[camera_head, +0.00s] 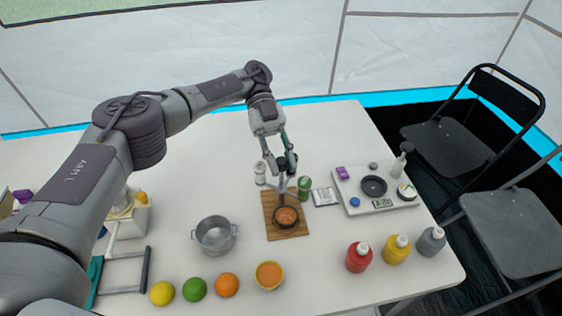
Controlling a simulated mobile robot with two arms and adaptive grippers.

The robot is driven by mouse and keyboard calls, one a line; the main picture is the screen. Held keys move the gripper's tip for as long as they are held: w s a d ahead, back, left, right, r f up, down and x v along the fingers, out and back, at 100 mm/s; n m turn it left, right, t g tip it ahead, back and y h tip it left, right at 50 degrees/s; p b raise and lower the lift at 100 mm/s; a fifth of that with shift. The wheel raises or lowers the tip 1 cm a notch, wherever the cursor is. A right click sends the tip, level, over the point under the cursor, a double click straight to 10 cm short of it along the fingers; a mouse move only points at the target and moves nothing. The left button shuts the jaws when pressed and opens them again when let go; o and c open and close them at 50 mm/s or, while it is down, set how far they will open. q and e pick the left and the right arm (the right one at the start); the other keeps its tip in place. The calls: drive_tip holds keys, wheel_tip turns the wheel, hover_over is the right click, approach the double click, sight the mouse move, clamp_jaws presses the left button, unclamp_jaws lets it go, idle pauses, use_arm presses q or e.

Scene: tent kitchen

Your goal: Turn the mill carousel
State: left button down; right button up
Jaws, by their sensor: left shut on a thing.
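The mill carousel (281,189) stands on the white table behind a wooden board. A pale post shows at its middle. A white mill (260,173) is on its left, a green mill (304,187) on its right, and a dark mill stands near the middle, partly covered by my fingers. My left gripper (280,168) reaches down from above and is shut on the upper part of the carousel. Which part lies between the fingertips is too small to tell. My right gripper is not in view.
The wooden board (270,229) carries a small dark pan (286,217) close in front of the carousel. A metal pot (215,235) stands left. A white tray (410,203) with small items is right. Fruit, a bowl (269,275) and several bottles line the front.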

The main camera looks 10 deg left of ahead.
use_arm(q)
drive_tip(key=shift+f, duration=0.1)
drive_tip(key=c, duration=0.9)
unclamp_jaws()
drive_tip(key=shift+d, duration=0.1)
drive_tip(key=shift+c, duration=0.2)
wheel_tip(320, 180, up, 10)
drive_tip(key=shift+r, duration=0.1)
